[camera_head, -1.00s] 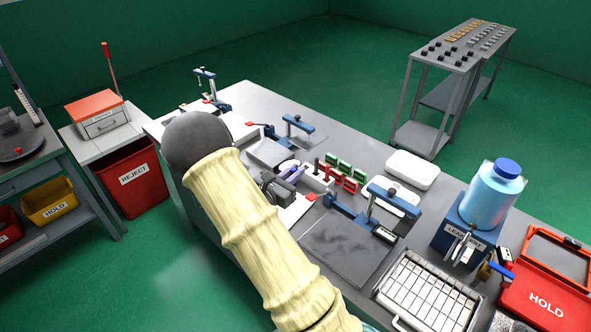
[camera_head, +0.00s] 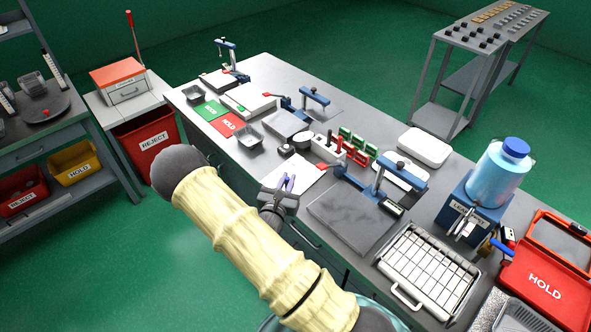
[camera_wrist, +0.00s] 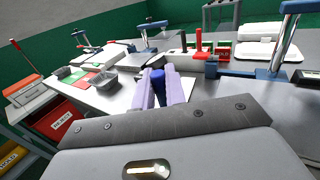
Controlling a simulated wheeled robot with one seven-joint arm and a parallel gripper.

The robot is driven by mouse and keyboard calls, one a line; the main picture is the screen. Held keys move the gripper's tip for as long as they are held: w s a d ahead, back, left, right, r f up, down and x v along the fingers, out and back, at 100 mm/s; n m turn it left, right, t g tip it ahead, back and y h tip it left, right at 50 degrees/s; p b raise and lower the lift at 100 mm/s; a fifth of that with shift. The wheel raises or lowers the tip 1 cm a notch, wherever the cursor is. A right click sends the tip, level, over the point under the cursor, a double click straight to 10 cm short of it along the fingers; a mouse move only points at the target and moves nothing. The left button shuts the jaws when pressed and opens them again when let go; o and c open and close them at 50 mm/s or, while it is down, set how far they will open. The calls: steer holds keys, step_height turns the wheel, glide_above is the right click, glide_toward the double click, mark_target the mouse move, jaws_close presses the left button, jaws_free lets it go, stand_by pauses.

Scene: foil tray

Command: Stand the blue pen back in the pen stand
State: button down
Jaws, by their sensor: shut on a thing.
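My gripper (camera_wrist: 158,88) has two lavender fingers shut on the blue pen (camera_wrist: 157,76), whose blue end shows between the fingertips in the wrist view. In the head view my gripper (camera_head: 287,184) is at the table's near edge, over or in front of a white sheet; the pen is barely visible there. A pale block (camera_head: 320,143) with upright black and red pen-like pieces, apparently the pen stand, is farther in on the table. In the wrist view this block (camera_wrist: 203,66) is ahead and to the right of the fingers, apart from them. The pen's lower part is hidden.
Red and green pieces (camera_head: 357,145) stand just right of the block. A blue clamp press (camera_head: 385,180) with a grey plate is nearer right. A dark tray (camera_head: 249,134) and green and red cards lie left. A wire basket (camera_head: 430,265) is at front right.

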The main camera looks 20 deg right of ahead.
steer(key=s+a+f+n+t+y+b, duration=0.1)
steer(key=a+f+n+y+b, duration=0.1)
steer(key=f, duration=0.6)
steer(key=s+a+f+n+t+y+b, duration=0.1)
steer(key=s+a+f+n+y+b, duration=0.1)
steer(key=f, duration=0.5)
steer(key=s+a+f+n+t+y+b, duration=0.2)
steer(key=a+f+n+y+b, duration=0.1)
steer(key=f+y+b, duration=0.3)
step_height(320, 180, down, 3)
steer(key=shift+a+r+n+y, duration=0.15)
steer(key=shift+a+n+y, duration=0.3)
steer(key=shift+y, duration=0.35)
steer(key=shift+s+d, duration=0.1)
